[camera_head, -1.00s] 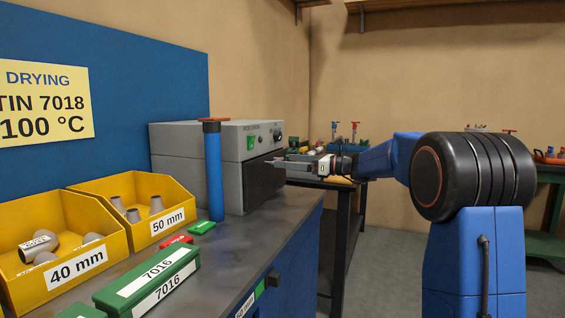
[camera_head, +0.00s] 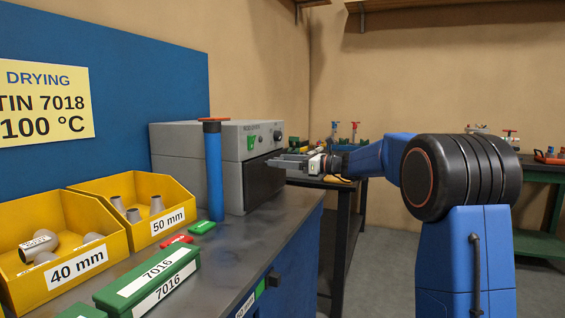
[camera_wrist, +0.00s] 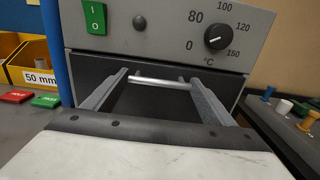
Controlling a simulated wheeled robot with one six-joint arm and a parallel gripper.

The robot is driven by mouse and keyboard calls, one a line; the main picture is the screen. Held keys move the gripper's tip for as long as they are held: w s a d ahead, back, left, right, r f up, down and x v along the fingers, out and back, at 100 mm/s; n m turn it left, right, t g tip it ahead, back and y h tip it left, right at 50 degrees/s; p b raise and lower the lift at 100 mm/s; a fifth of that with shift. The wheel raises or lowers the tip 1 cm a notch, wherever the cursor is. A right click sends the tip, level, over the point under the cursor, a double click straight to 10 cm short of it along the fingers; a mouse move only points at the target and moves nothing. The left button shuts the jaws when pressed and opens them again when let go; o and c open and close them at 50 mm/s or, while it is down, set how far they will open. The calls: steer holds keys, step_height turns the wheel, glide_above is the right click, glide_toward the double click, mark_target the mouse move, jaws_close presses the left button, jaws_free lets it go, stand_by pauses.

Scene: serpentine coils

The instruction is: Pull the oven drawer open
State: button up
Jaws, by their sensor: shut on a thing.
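The grey oven (camera_head: 190,138) stands on the bench against the blue panel. Its dark drawer front (camera_head: 262,188) faces right in the head view and looks flush with the body. In the wrist view the drawer front (camera_wrist: 155,104) fills the area below the control panel. A pale bar handle (camera_wrist: 158,82) crosses it near its top. My gripper (camera_wrist: 158,77) has one finger at each end of the bar and is shut on it. In the head view my gripper (camera_head: 274,162) is at the oven's front, where the handle itself is too small to make out.
Yellow bins (camera_head: 115,245), a green box (camera_head: 125,295) and small red and green blocks sit on the bench (camera_head: 240,250). Another bench (camera_head: 345,210) stands behind my arm. Grey floor shows at right.

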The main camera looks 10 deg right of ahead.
steer(key=v, duration=2.6)
steer(key=shift+d, duration=0.1)
steer(key=o, duration=1.5)
steer(key=shift+s, duration=0.1)
steer(key=v, duration=1.7)
steer(key=shift+d, duration=0.15)
